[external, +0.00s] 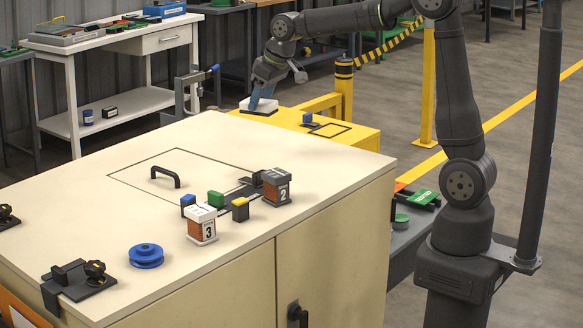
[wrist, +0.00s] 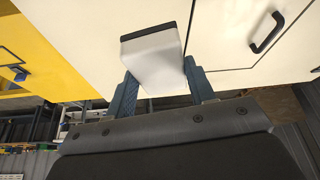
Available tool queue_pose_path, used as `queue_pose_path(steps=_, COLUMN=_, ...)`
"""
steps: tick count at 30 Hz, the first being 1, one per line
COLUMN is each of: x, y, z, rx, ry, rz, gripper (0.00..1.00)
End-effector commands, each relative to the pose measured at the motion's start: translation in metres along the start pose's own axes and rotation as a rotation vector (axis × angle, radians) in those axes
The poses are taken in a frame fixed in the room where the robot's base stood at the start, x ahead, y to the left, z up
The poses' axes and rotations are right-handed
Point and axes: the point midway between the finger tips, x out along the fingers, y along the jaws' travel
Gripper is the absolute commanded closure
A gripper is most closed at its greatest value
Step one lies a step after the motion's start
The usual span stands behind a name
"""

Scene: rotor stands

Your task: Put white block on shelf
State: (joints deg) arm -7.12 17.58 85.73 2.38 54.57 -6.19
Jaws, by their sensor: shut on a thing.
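The white block (external: 258,106) has a dark lower edge and shows large and close in the wrist view (wrist: 152,58). My gripper (external: 260,97) is shut on it, with a blue finger on each side of the block in the wrist view (wrist: 158,88). In the external view the block is over the far left end of a low yellow platform (external: 350,142). I cannot tell whether it touches the platform. A white side bench (external: 110,40) with a lower shelf (external: 140,104) stands at the back left.
A cream cabinet (external: 90,190) fills the front, bearing a black handle (external: 166,174), several small blocks, a number 3 block (external: 202,226), a number 2 block (external: 277,188) and a blue pulley (external: 146,256). A blue block (external: 307,118) and a black square outline (external: 330,130) are on the yellow platform.

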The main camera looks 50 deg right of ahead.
Motion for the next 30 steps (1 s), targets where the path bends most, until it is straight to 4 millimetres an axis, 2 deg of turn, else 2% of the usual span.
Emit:
queue_pose_path(steps=1, x=0.005, y=-0.027, z=-0.007, rx=-0.064, ry=-0.002, rz=-0.028, gripper=0.75)
queue_pose_path(steps=6, x=0.017, y=-0.108, z=-0.021, rx=-0.272, ry=-0.001, rz=-0.112, gripper=0.75)
queue_pose_path(steps=9, x=0.021, y=-0.15, z=-0.024, rx=-0.374, ry=0.001, rz=-0.154, gripper=0.75)
queue_pose_path(steps=12, x=0.023, y=-0.181, z=-0.024, rx=-0.452, ry=0.003, rz=-0.186, gripper=0.75)
queue_pose_path(steps=15, x=0.024, y=-0.201, z=-0.023, rx=-0.5, ry=0.005, rz=-0.207, gripper=0.75)
queue_pose_path(steps=20, x=0.031, y=-0.223, z=-0.021, rx=-0.532, ry=0.005, rz=-0.219, gripper=0.75)
queue_pose_path(steps=30, x=0.075, y=-0.297, z=-0.012, rx=-0.534, ry=0.004, rz=-0.219, gripper=0.75)
